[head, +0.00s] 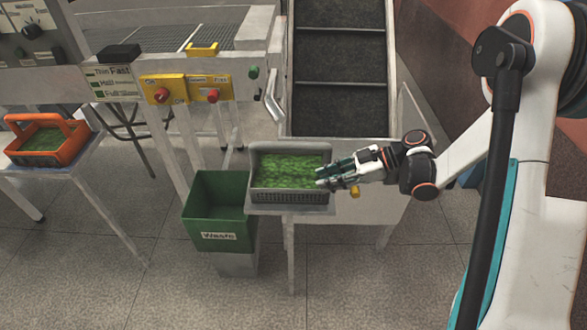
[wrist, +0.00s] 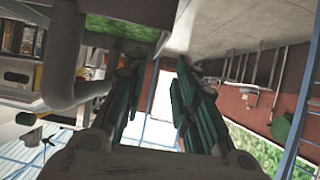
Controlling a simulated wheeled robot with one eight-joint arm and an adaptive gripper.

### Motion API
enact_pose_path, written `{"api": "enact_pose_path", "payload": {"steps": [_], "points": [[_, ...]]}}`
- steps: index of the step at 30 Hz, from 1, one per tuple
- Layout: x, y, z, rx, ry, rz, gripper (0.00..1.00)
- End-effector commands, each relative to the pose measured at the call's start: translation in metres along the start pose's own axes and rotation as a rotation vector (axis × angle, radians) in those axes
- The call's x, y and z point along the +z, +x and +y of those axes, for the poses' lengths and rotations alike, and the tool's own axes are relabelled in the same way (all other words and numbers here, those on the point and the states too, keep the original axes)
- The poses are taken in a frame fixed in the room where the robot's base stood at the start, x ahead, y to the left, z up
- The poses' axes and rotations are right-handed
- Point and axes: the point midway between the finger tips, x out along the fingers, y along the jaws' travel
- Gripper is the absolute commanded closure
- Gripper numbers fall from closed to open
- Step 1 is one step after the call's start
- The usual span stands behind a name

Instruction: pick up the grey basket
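The grey basket (head: 290,196) holds green material and sits on a small grey stand below the dark chute in the head view. My gripper (head: 321,177) reaches in from the right, with its fingertips at the basket's right side. In the wrist view, part of the basket (wrist: 125,42) and its green contents show at the upper left. The two dark teal fingers of my gripper (wrist: 156,65) are apart there, with a clear gap and nothing held between them. I cannot tell whether a finger touches the basket.
A green waste bin (head: 220,215) stands left of the basket. An orange basket (head: 45,142) with green contents is on a stand at the far left. A control panel with yellow switch boxes (head: 165,90) and the chute (head: 340,70) are behind. The floor in front is clear.

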Motion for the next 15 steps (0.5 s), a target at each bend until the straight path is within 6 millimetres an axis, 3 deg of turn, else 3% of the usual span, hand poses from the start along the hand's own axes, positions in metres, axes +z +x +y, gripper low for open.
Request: {"api": "enact_pose_path", "payload": {"steps": [7, 15], "points": [[0.002, 0.049, -0.001, -0.003, -0.001, -0.001, 0.73], [0.0, 0.07, 0.0, 0.0, 0.002, -0.001, 0.73]]}}
